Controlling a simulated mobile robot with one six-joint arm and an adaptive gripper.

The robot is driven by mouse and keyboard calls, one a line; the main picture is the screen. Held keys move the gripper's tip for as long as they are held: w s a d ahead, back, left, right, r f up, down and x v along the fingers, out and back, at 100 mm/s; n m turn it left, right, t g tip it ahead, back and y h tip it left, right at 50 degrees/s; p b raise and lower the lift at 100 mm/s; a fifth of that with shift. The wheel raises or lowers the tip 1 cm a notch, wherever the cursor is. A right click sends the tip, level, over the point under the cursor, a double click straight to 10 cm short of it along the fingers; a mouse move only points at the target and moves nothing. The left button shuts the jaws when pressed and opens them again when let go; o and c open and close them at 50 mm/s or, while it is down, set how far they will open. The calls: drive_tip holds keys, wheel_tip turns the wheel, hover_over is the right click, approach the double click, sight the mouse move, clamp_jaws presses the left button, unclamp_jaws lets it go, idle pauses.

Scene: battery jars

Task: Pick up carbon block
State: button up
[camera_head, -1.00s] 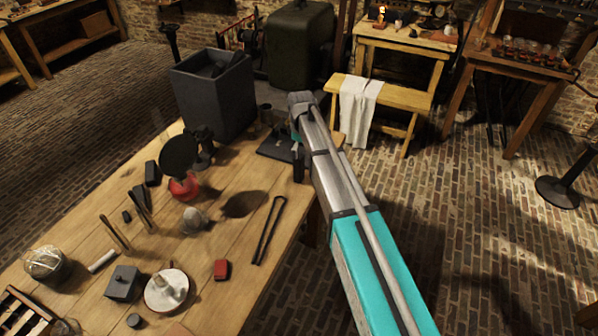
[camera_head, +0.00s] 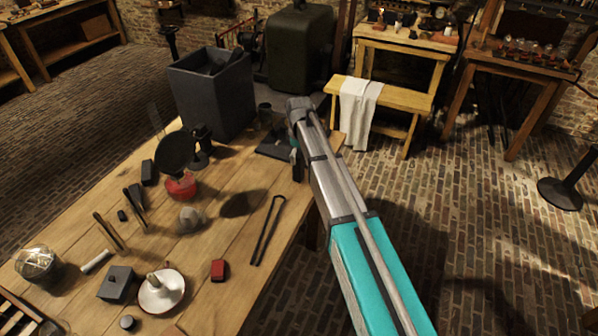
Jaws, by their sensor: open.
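Several dark blocks lie on the wooden table, and I cannot tell for sure which is the carbon block. The likeliest is a black block (camera_head: 149,172) at the table's left edge, left of the round black pan. A much smaller dark block (camera_head: 122,216) lies nearer. My arm reaches in from the lower right. My gripper (camera_head: 297,165) hangs below the wrist at the table's right edge, well right of these blocks and apart from them. It is small, dark and partly hidden by my arm; it is open, and I see nothing held.
The wooden table (camera_head: 215,255) also bears a black pan (camera_head: 177,152), a red base (camera_head: 181,187), tongs (camera_head: 265,232), a lidded grey box (camera_head: 116,284), a white candle dish (camera_head: 161,291) and a red block (camera_head: 218,270). A tall grey bin (camera_head: 213,95) stands at the far end.

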drive_tip(key=shift+f+b, duration=0.6)
drive_tip(key=shift+f, duration=0.3)
clamp_jaws()
idle(0.4)
drive_tip(key=shift+r, duration=0.2)
